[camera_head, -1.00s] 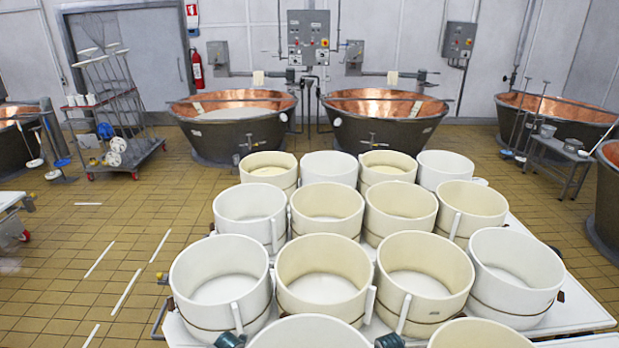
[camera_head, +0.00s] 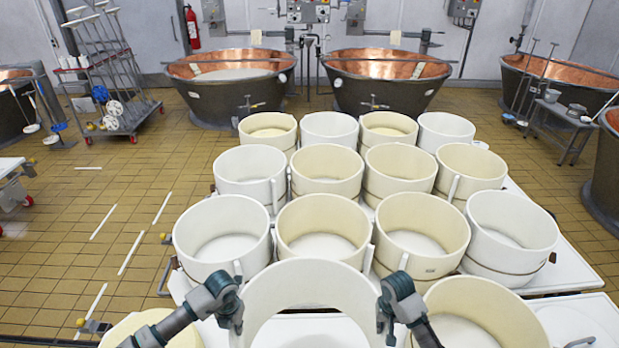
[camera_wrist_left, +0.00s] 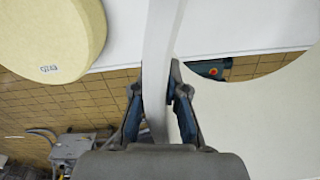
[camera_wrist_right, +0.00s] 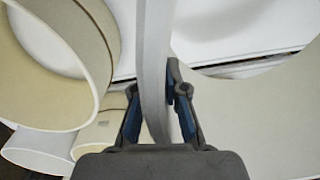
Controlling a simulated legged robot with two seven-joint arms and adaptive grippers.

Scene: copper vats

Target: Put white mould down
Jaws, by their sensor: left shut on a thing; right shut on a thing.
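The white mould (camera_head: 310,283), a large open ring, is at the bottom middle of the head view, in front of the rows of other moulds. My left gripper (camera_head: 236,318) is shut on its left wall and my right gripper (camera_head: 384,320) is shut on its right wall. In the left wrist view the mould's wall (camera_wrist_left: 250,120) passes between the fingers (camera_wrist_left: 158,85), and floor tiles show through the ring. In the right wrist view the wall (camera_wrist_right: 240,115) is likewise between the fingers (camera_wrist_right: 158,85). The mould's lower edge is out of the head view.
Several moulds (camera_head: 322,225) stand close together on white tables just beyond. A cream mould (camera_head: 495,300) is close on the right. A bare white tabletop (camera_head: 580,322) shows at lower right. Copper vats (camera_head: 235,95) stand behind.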

